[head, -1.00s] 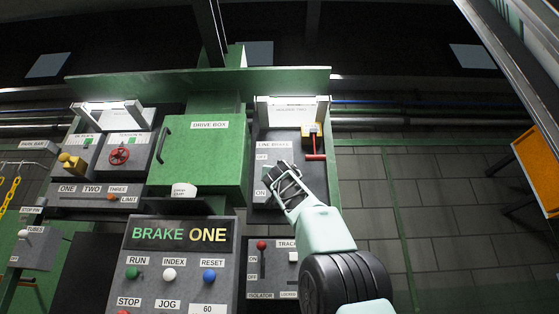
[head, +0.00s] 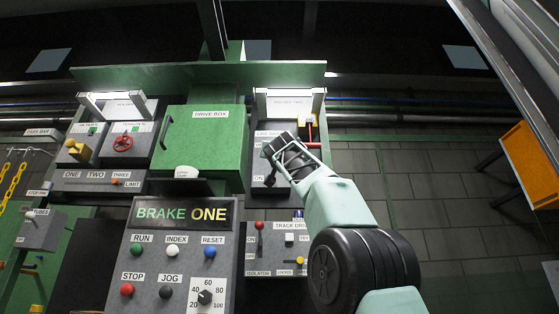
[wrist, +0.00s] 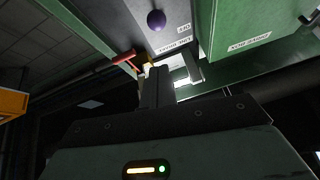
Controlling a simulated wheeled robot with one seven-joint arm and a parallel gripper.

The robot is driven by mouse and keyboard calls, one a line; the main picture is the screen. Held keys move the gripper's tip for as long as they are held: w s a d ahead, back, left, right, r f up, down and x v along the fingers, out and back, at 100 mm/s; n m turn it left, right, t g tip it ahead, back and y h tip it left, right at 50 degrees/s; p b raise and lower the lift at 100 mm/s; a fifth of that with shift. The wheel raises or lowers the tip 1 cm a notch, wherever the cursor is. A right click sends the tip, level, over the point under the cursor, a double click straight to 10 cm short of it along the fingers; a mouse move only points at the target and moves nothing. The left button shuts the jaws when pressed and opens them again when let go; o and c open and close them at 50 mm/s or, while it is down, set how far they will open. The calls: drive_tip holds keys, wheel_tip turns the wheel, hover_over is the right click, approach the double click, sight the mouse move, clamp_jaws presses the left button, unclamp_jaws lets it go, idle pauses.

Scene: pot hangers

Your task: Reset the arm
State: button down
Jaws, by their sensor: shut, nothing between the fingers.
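My gripper (head: 272,152) is in front of the grey line brake panel (head: 263,133) in the head view, shut and empty. It hides part of that panel and its labels. My pale green arm reaches up to it from the lower right. In the wrist view the shut fingers (wrist: 157,88) point toward the panel, which appears upside down with a dark purple knob (wrist: 156,20). I see no contact between fingers and knob; the exact gap cannot be told.
A red T-handle (head: 311,143) is just right of my gripper. The green drive box (head: 202,148) is to the left. The BRAKE ONE console (head: 180,213) with buttons and a dial is below. An orange panel (head: 530,165) stands far right; the floor between is clear.

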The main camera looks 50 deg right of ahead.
drive_tip(key=shift+s+a+f, duration=0.2)
drive_tip(key=shift+s+f, duration=0.05)
idle(0.6)
